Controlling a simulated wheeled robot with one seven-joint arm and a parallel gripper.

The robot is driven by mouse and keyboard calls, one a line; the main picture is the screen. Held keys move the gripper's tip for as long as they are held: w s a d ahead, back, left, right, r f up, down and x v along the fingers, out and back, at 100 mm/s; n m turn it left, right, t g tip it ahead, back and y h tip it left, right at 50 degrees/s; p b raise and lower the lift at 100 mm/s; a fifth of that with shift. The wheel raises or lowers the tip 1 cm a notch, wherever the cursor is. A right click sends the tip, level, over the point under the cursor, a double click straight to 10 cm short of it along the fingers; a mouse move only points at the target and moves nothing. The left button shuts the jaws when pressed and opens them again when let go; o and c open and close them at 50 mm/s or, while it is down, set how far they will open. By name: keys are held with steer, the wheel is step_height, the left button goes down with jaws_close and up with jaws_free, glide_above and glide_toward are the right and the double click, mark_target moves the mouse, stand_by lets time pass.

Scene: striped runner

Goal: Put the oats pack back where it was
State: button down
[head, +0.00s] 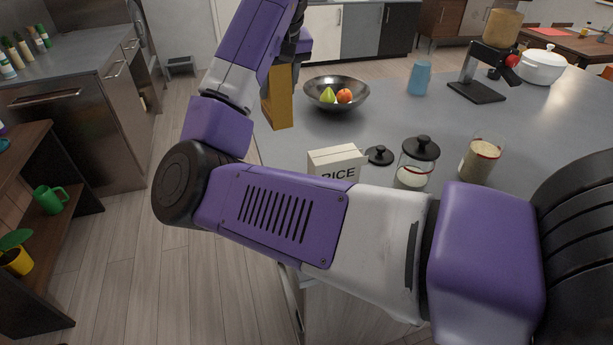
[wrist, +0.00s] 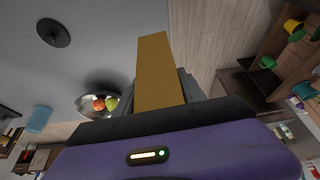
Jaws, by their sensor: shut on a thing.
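An orange-yellow pack (head: 277,103), which I take to be the oats pack, is in my gripper (wrist: 158,96). No label shows on it. It also fills the middle of the wrist view (wrist: 157,62), pointing away from the jaws, with a grey finger on either side. In the head view it hangs upright at the left edge of the grey counter (head: 440,130), left of the bowl. My gripper is partly hidden behind my arm there. I cannot tell whether the pack's bottom touches the counter.
A white rice box (head: 336,160), a loose black lid (head: 379,155), a lidded jar (head: 414,172) and an open jar (head: 481,158) stand at the near side, partly behind my arm. A fruit bowl (head: 336,101), blue cup (head: 420,78) and black stand (head: 478,88) are farther back. The counter's middle is clear.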

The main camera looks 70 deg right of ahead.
steer(key=s+d+r+m+b, duration=0.1)
steer(key=s+d+r, duration=0.1)
steer(key=s+r, duration=0.35)
steer(key=f, duration=0.7)
steer(key=f+b, duration=0.1)
steer(key=f, duration=0.6)
steer(key=s+f, duration=0.1)
steer(key=f, duration=0.6)
steer(key=shift+d+f+b, duration=0.2)
steer(key=shift+f+b, duration=0.05)
steer(key=shift+b, duration=0.1)
steer(key=shift+f, duration=0.15)
steer(key=c, duration=0.7)
jaws_free()
steer(key=v, duration=0.6)
steer(key=p+v, duration=0.1)
steer(key=v, duration=0.5)
steer(key=shift+w+a, duration=0.15)
steer(key=shift+w, duration=0.05)
